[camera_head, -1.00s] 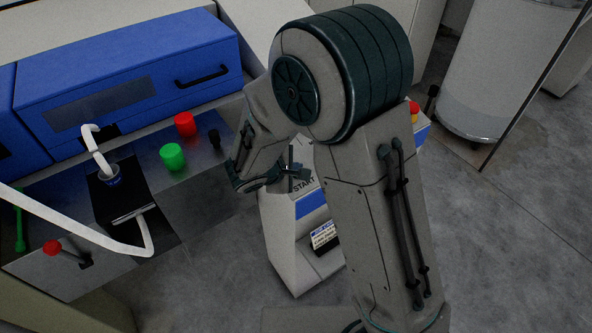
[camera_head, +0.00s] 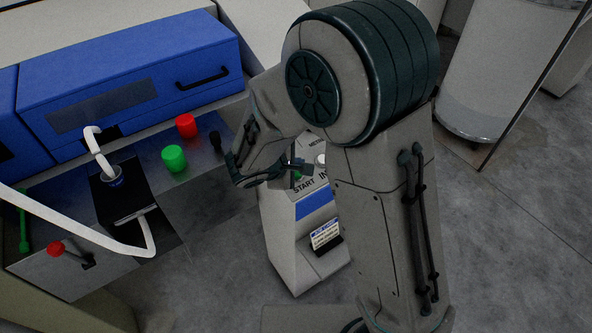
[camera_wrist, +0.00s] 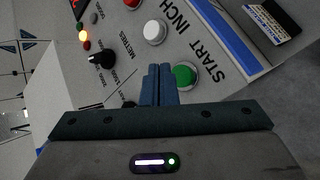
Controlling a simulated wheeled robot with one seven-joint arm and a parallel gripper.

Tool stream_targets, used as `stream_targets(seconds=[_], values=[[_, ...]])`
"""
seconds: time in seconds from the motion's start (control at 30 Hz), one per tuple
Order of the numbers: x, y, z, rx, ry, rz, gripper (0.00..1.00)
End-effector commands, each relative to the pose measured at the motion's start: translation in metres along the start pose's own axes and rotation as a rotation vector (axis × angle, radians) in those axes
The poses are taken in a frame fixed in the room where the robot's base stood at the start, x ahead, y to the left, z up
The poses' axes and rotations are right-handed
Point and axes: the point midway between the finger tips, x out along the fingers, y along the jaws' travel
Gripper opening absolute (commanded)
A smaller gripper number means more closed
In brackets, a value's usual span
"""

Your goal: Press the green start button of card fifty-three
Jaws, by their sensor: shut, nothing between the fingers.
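The green start button (camera_wrist: 185,75) is on a grey control panel, beside the printed word START, in the wrist view. My gripper (camera_wrist: 159,70) is shut and empty. Its fingertips appear just left of the button and partly overlap its edge; I cannot tell whether they touch it. In the head view the control post (camera_head: 290,247) stands below my gripper (camera_head: 292,172), and a small bit of the green button (camera_head: 297,175) shows among the fingers. No card number is readable.
A white button (camera_wrist: 154,32) by INCH and a black rotary knob (camera_wrist: 102,57) are close by on the panel. At left, the blue-covered machine (camera_head: 130,85) has a bench with another green knob (camera_head: 174,158) and a red knob (camera_head: 186,125).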

Motion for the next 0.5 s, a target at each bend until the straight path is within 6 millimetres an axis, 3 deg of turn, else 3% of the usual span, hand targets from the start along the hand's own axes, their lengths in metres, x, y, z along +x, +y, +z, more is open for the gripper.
stream_targets(seconds=[0.3, 0.5], values=[[-0.023, 0.018, 0.017, 0.001, 0.000, 0.001, 0.00], [-0.024, 0.018, 0.018, -0.001, 0.000, 0.000, 0.00]])
